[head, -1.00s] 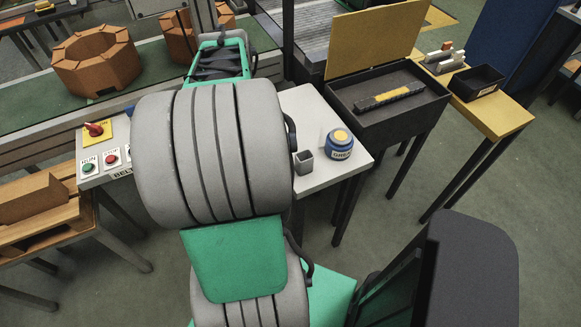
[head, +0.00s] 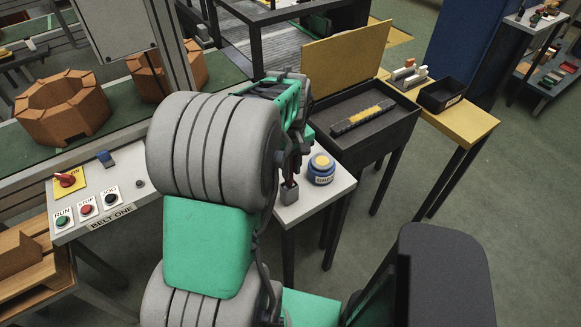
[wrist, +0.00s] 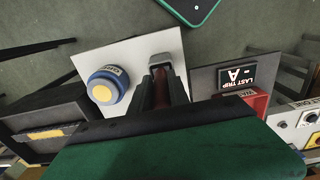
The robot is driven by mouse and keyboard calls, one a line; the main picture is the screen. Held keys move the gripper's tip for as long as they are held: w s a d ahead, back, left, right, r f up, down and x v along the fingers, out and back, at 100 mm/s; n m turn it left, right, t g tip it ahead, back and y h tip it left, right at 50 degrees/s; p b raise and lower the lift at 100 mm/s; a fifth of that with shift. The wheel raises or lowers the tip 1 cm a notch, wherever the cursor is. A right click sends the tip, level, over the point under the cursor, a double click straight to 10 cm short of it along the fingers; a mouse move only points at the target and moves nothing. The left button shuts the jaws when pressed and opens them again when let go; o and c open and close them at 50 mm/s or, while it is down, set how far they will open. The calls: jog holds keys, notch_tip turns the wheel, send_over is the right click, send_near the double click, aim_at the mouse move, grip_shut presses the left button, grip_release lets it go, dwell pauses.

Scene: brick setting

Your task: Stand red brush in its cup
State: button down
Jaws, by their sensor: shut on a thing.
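The cup (head: 289,192) is small, grey and square, and stands near the front of the pale table in the head view. It also shows in the wrist view (wrist: 166,62), just beyond my fingertips. My gripper (wrist: 162,78) is shut on the red brush (wrist: 161,94), of which only a narrow reddish-brown strip shows between the dark fingers. In the head view my gripper (head: 291,172) points down right above the cup. The brush's lower end is hidden, so I cannot tell whether it is inside the cup.
A blue jar (head: 321,170) with a yellow lid stands close beside the cup. An open black case (head: 365,135) lies behind to the right. A switch panel (head: 100,205) is at left. The wrist view shows a red box (wrist: 243,101) and a black sign (wrist: 236,76).

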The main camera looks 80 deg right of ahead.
jog(key=shift+a+f, duration=0.1)
jog(key=shift+f, duration=0.05)
jog(key=c, duration=1.3)
grip_release()
jog(key=shift+o, duration=0.2)
notch_tip(320, 180, up, 12)
jog(key=b, duration=0.1)
jog(key=w+a+n+t+h, duration=0.1)
jog(key=w+a+n, duration=0.1)
jog(key=w+a, duration=0.7)
jog(key=w+a+n, duration=0.2)
jog(key=w+a, duration=0.3)
jog(key=w, duration=0.7)
jog(key=w+a+f+n+t, duration=0.1)
jog(key=w+a+f+n, duration=0.1)
jog(key=a, duration=1.1)
jog(key=w+a+f+n+t+y, duration=0.1)
jog(key=w+a+n, duration=0.1)
jog(key=a, duration=1.1)
jog(key=shift+w+a+f+n+t, duration=0.3)
jog(key=shift+w+f+t, duration=0.1)
jog(key=shift+w, duration=0.3)
